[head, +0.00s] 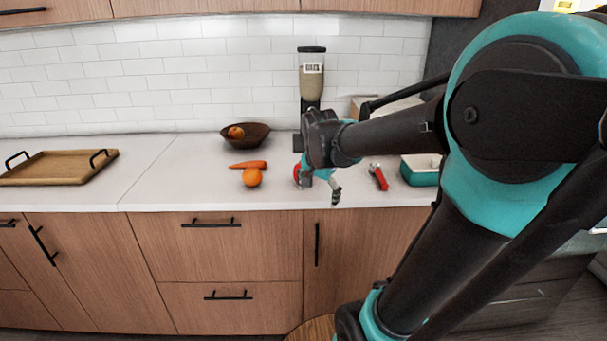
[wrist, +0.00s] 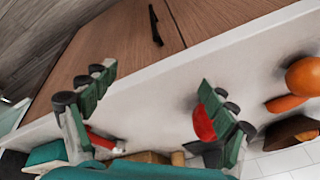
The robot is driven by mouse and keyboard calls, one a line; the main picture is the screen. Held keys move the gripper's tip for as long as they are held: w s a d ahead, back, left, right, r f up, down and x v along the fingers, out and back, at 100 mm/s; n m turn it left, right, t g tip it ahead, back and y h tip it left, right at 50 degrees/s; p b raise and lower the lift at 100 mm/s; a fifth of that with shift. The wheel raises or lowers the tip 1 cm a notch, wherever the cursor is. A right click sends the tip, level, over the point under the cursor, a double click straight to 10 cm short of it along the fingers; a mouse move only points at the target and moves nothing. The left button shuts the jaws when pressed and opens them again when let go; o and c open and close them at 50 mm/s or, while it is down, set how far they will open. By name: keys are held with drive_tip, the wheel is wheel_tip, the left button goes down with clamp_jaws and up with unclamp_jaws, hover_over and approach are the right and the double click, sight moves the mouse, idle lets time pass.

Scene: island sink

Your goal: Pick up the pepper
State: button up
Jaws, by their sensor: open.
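A red rounded item (head: 297,172), likely the pepper, sits on the white counter, mostly hidden behind my gripper in the head view. In the wrist view the red item (wrist: 203,124) shows beside and partly behind the right finger. My gripper (head: 321,187) hangs low over the counter near its front edge. In the wrist view its two fingers are spread wide, and the space between them (wrist: 156,82) is empty. I cannot tell whether the right finger touches the red item.
An orange (head: 252,177) and a carrot (head: 248,165) lie to the left, before a dark bowl (head: 257,136). A red-handled tool (head: 378,177) and a teal container (head: 420,176) are to the right. A dispenser (head: 312,82) stands behind. A wooden tray (head: 60,168) is far left.

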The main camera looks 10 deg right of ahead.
drive_tip(key=w+a+r+m+h, duration=0.1)
drive_tip(key=w+a+r+m, duration=0.2)
drive_tip(key=w+r+m, duration=0.35)
drive_tip(key=w+a+r+m, duration=0.2)
drive_tip(key=w+r+m, duration=0.15)
drive_tip(key=r, duration=0.55)
drive_tip(key=x, duration=1)
drive_tip(key=shift+d+f, duration=0.2)
drive_tip(key=shift+f, duration=0.1)
drive_tip(key=shift+x, duration=3.15)
drive_tip(key=shift+s+d, duration=0.1)
drive_tip(key=shift+s, duration=0.05)
drive_tip(key=shift+c, duration=0.3)
drive_tip(key=c, duration=1.3)
